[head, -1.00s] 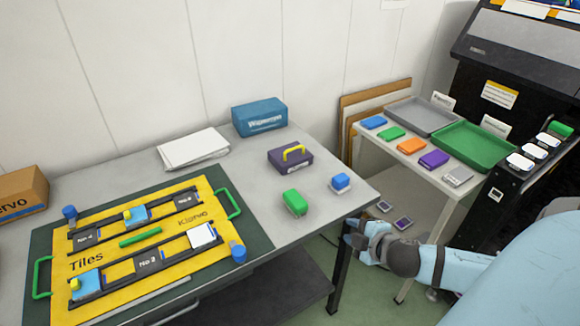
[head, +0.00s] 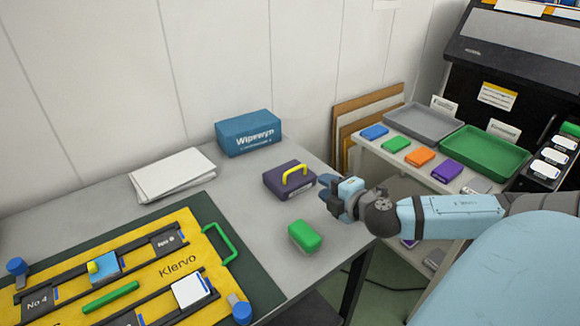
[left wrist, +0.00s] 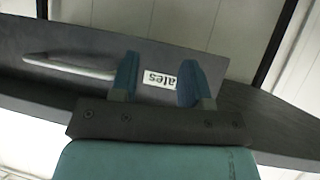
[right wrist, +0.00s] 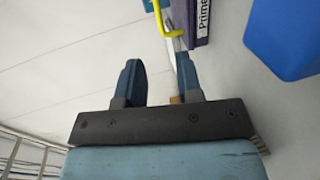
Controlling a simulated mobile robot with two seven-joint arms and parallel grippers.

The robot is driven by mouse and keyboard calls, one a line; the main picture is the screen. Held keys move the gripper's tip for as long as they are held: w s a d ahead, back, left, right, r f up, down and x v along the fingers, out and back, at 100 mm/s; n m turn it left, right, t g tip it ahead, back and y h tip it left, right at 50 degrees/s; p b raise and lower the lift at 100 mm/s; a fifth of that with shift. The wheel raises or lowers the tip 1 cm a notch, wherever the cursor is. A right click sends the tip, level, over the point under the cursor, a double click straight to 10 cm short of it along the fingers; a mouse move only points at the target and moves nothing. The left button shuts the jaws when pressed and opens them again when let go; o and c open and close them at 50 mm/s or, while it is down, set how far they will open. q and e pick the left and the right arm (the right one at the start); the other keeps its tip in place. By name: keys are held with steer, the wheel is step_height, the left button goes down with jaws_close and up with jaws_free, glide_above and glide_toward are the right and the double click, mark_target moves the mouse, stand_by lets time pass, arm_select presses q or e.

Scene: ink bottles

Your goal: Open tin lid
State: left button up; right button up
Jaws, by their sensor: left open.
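A purple box with a yellow handle on top (head: 287,184), probably the tin, sits closed on the grey table. In the right wrist view, part of its purple side (right wrist: 198,22) and its yellow handle (right wrist: 164,22) show at the top. My right gripper (head: 326,194) is just right of the box, open and empty. In the right wrist view, its right fingertip is close to the handle; I cannot tell if they touch. My left gripper (left wrist: 158,80) is open and empty, facing a dark drawer front with a white label (left wrist: 160,80).
A green block (head: 305,236) stands in front of the box. A blue case (head: 247,134) and white papers (head: 172,176) lie behind. The yellow tile board (head: 190,262) fills the left front.

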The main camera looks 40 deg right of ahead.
mark_target(296, 170)
steer(key=shift+b+x, duration=1.05)
steer(key=shift+x, duration=5.35)
steer(key=shift+d, duration=0.1)
jaws_close()
